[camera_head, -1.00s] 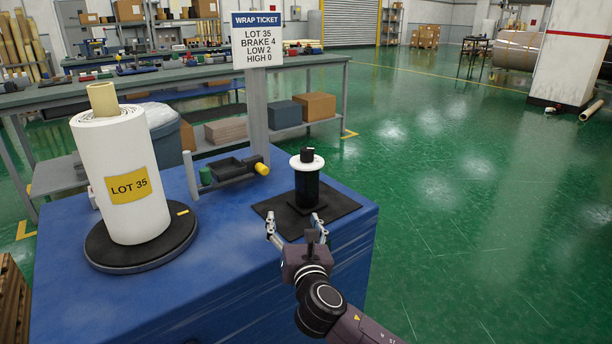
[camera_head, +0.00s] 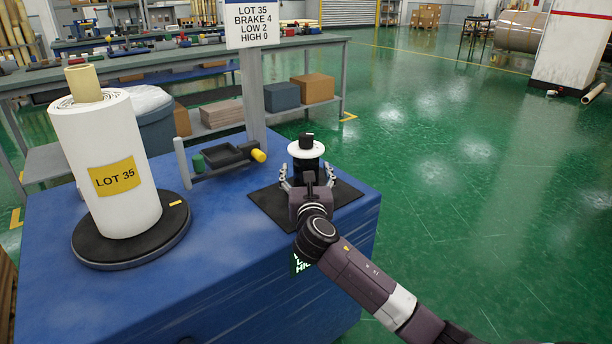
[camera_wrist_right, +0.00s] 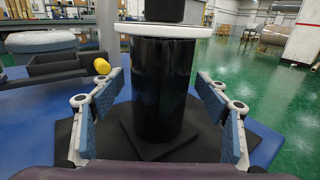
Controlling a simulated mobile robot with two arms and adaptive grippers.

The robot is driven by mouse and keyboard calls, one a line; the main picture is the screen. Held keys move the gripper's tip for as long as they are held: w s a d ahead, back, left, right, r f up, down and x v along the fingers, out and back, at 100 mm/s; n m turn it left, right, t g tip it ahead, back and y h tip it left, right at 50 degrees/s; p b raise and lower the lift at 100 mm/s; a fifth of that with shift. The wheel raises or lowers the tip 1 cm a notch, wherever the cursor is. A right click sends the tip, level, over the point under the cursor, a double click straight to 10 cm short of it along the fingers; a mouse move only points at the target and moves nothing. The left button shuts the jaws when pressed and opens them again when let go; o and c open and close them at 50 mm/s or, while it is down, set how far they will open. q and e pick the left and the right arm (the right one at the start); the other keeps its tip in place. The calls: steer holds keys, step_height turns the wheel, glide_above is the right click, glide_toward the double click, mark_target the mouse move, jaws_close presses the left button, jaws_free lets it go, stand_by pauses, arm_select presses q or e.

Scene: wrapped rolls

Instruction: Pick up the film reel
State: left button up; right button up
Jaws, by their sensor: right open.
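The film reel, a black roll with a white disc and black knob on top, stands upright on a black mat (camera_head: 345,192) on the blue bench. In the head view the reel's white top (camera_head: 307,149) shows above my right gripper (camera_head: 306,172), which hides most of its body. In the right wrist view the black film body (camera_wrist_right: 163,88) stands between the two open fingers of my right gripper (camera_wrist_right: 160,115), with a gap on each side. The fingers do not appear to touch it. My left gripper is not in view.
A large white roll (camera_head: 105,150) labelled LOT 35 stands on a round black turntable (camera_head: 95,250) at the left. A sign post (camera_head: 254,95), a dark tray (camera_head: 228,153) and a yellow-ended roller (camera_head: 258,156) are behind the reel. Open green floor lies right of the bench.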

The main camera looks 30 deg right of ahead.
steer(key=shift+w+d, duration=0.1)
steer(key=shift+w, duration=0.05)
steer(key=c, duration=1.7)
steer(key=shift+r, duration=0.1)
steer(key=shift+c, duration=0.4)
